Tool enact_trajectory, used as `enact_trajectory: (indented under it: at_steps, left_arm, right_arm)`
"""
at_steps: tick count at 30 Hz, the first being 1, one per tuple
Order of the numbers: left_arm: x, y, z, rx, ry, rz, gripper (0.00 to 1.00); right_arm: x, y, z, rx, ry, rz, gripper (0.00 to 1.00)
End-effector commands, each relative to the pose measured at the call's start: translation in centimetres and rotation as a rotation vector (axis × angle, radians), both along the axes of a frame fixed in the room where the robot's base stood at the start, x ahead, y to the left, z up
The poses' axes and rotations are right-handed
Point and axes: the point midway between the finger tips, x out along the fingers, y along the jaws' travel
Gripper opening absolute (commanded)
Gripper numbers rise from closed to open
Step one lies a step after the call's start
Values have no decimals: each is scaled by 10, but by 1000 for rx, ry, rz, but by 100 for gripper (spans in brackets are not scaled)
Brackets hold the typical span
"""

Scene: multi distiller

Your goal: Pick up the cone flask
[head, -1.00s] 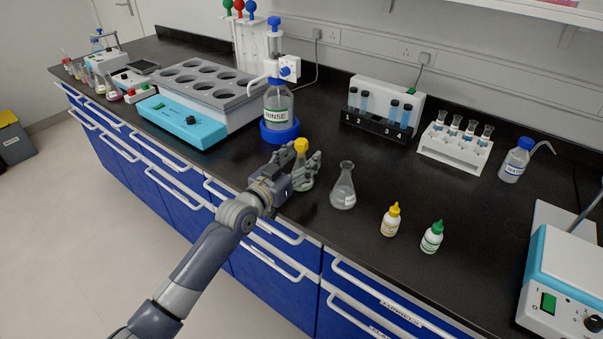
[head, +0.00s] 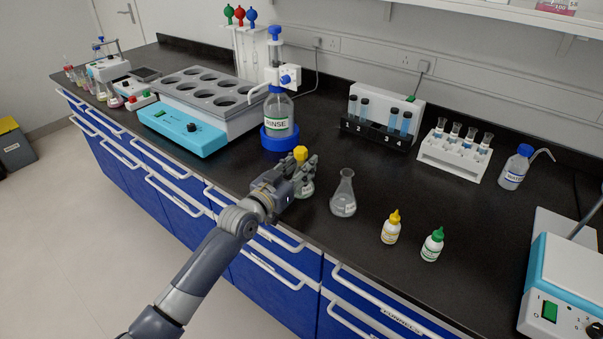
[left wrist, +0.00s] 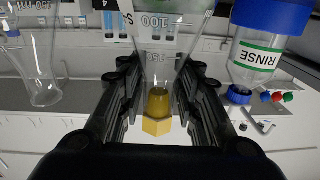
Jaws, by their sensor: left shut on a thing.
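A clear cone flask with a yellow stopper (head: 301,154) stands near the front edge of the bench in the head view, its body partly behind my left gripper (head: 302,173). My left gripper is shut on this flask around its neck. In the left wrist view the scene is upside down; the stoppered flask (left wrist: 165,48) is between the fingers, with its yellow stopper (left wrist: 157,126) below. I cannot tell whether its base touches the bench. A second cone flask (head: 343,199), clear and open at the top, stands upright just right of the gripper. My right gripper is out of view.
A rinse bottle (head: 278,116) stands in a blue base behind the gripper. A yellow-capped dropper bottle (head: 391,230) and a green-capped one (head: 432,246) stand to the right. A grey block with several wells (head: 205,90) is at left. Bench between flasks and racks is clear.

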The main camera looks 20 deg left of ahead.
Motion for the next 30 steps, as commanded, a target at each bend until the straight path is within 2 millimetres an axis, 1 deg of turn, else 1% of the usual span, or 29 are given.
enact_trajectory:
  at_steps: [5, 14, 17, 20, 23, 26, 30]
  left_arm:
    - [0, 0, 7, 1, -1, 0, 0]
    - [0, 0, 36, 0, -3, 1, 0]
    - [-9, -3, 35, -2, 1, -1, 0]
    - [-19, -6, 36, -1, 0, -1, 0]
    - [-34, -9, 38, -1, -1, -1, 0]
    - [-55, -15, 39, -3, 0, 0, 0]
    - [-89, -23, 42, -3, 1, 0, 0]
  right_arm:
    - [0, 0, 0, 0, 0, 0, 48]
    - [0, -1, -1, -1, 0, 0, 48]
    - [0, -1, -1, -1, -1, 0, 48]
    - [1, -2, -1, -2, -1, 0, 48]
    - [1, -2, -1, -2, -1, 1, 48]
    - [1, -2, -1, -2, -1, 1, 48]
    - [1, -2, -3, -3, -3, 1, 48]
